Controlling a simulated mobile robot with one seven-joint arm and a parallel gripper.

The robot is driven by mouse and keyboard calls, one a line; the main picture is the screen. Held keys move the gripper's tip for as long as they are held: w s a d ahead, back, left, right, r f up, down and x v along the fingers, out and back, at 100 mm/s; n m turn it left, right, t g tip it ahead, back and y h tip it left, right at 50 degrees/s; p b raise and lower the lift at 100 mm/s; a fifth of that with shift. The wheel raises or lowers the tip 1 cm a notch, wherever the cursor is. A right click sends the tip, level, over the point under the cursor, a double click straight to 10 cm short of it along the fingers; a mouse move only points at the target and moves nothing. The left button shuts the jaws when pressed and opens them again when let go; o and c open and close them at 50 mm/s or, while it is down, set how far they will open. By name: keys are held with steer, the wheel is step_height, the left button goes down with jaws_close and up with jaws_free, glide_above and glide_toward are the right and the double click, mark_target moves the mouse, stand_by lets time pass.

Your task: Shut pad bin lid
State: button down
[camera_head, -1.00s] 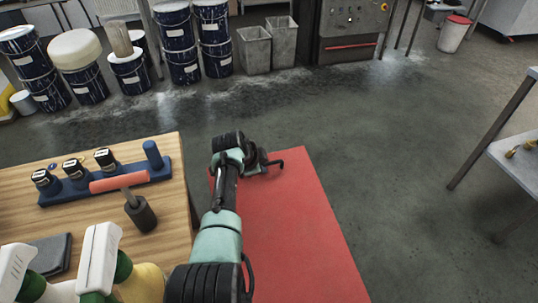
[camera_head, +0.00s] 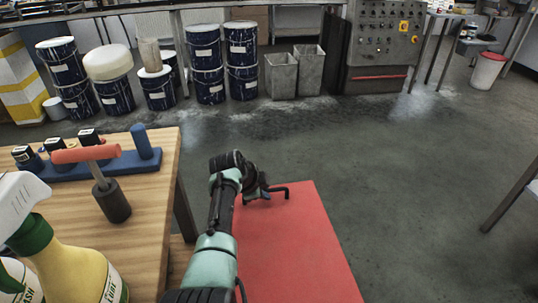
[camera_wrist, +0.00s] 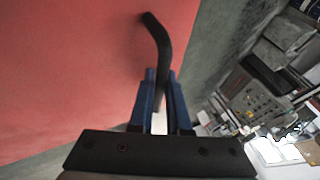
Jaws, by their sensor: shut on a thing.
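The red flat panel (camera_head: 295,240), which looks like the pad bin lid, lies at the lower middle of the head view. It fills the left of the wrist view (camera_wrist: 70,70). A black bent handle (camera_head: 280,190) stands out from its far end; it also shows in the wrist view (camera_wrist: 160,50). My gripper (camera_head: 262,190) is at that handle, and its blue fingers (camera_wrist: 160,100) are shut on it. The bin body below the panel is hidden, and I cannot tell how far the lid stands open.
A wooden bench (camera_head: 150,225) is close on the left, with a blue stamp rack (camera_head: 100,168), a roller (camera_head: 110,195) and a spray bottle (camera_head: 65,260). Tins (camera_head: 205,65) and grey bins (camera_head: 280,75) stand at the back. The floor (camera_head: 400,160) to the right is clear.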

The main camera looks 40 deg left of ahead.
steer(key=shift+s+d+f+b, duration=0.15)
steer(key=shift+f+b, duration=0.1)
steer(key=shift+f, duration=0.15)
steer(key=shift+s+d+f+b, duration=0.1)
steer(key=shift+f+b, duration=0.15)
steer(key=shift+f, duration=0.15)
steer(key=c, duration=0.9)
jaws_free()
steer(key=p, duration=0.1)
steer(key=r+p, duration=0.1)
steer(key=p, duration=0.1)
steer(key=shift+s+r, duration=0.25)
steer(key=p+v, duration=0.4)
steer(key=p, duration=0.1)
steer(key=p+v, duration=0.4)
steer(key=p, duration=0.1)
steer(key=p+v, duration=0.4)
steer(key=p, duration=0.2)
steer(key=shift+w+a+r, duration=0.25)
steer(key=shift+a+r, duration=0.05)
steer(key=shift+r, duration=0.1)
